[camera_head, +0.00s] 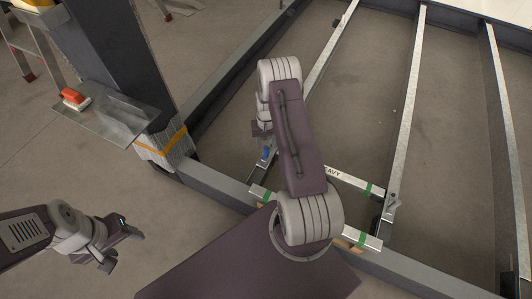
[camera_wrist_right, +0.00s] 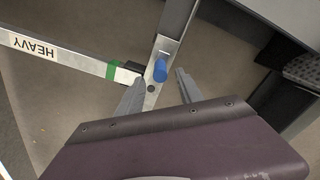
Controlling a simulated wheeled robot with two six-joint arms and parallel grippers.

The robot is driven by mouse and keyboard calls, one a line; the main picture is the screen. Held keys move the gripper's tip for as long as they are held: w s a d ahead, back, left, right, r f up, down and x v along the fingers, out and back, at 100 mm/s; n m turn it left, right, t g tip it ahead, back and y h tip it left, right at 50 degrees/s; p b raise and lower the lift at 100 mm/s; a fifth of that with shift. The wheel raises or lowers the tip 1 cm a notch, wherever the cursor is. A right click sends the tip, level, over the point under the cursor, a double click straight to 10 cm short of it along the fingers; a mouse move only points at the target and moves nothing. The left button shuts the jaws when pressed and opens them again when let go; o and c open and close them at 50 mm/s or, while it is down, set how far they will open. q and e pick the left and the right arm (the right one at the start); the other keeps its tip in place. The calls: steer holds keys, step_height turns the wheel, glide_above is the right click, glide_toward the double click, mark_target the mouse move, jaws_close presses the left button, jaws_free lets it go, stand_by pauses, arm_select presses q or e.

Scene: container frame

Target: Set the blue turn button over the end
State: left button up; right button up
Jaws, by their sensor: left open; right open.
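The blue turn button (camera_wrist_right: 160,70) sits on a metal strip (camera_wrist_right: 151,93) in the right wrist view, and it shows small in the head view (camera_head: 266,153). A white bar marked HEAVY (camera_wrist_right: 60,56) with green tape comes in from the left; its dark end (camera_wrist_right: 130,77) lies just left of the button. My right gripper (camera_wrist_right: 157,86) is open, its fingers on either side of the strip near the blue button; contact cannot be told. In the head view my right arm hides much of this area. My left gripper (camera_head: 122,245) is open and empty at the lower left.
Long metal rails (camera_head: 405,100) cross the dark frame. A grey latch (camera_head: 391,205) stands on a rail at the right. Floor around my left gripper is clear.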

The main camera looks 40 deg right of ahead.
mark_target(266, 147)
step_height(266, 147, down, 6)
steer(key=b, duration=0.3)
steer(key=shift+r, duration=0.1)
jaws_close()
stand_by(1.1)
